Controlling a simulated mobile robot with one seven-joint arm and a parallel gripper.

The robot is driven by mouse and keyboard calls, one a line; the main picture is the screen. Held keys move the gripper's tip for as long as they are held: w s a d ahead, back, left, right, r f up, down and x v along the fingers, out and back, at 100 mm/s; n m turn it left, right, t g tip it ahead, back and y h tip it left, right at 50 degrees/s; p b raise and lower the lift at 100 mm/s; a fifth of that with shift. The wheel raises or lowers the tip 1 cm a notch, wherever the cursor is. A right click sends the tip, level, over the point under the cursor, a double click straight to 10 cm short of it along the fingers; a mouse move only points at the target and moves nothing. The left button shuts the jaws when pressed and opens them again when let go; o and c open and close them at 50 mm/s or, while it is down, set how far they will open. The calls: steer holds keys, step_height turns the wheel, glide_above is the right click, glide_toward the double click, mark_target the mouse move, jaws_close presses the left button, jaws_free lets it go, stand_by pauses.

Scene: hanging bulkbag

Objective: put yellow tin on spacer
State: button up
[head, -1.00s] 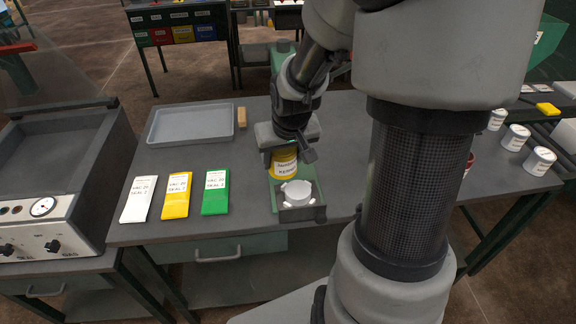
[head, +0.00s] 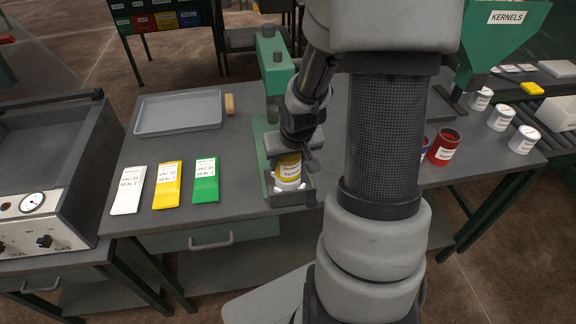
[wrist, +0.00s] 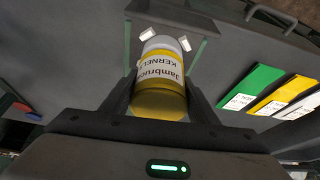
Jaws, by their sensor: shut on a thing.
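The yellow tin (head: 289,165) has a white label reading KERNELS. It is upright in my gripper (head: 290,158), directly over the white round spacer (head: 287,184). My gripper is shut on the tin, with one finger on each side in the wrist view (wrist: 162,98). The yellow tin (wrist: 160,75) fills the middle of that view. The pale rim of the spacer (wrist: 170,42) shows just past the tin's far end. The tin's bottom appears at or very near the spacer's top; I cannot tell whether they touch.
The spacer sits in a grey holder (head: 290,199) at the front of a green machine (head: 274,60). White, yellow and green (head: 205,181) packets and a grey tray (head: 180,112) lie to the left. A red tin (head: 443,148) and several white tins stand to the right.

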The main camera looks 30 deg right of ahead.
steer(key=shift+f, duration=0.45)
steer(key=shift+f, duration=0.25)
steer(key=o, duration=1.1)
steer(key=shift+r, duration=0.1)
steer(key=shift+r, duration=0.3)
steer(key=shift+p+v, duration=3.2)
steer(key=shift+v, duration=2.7)
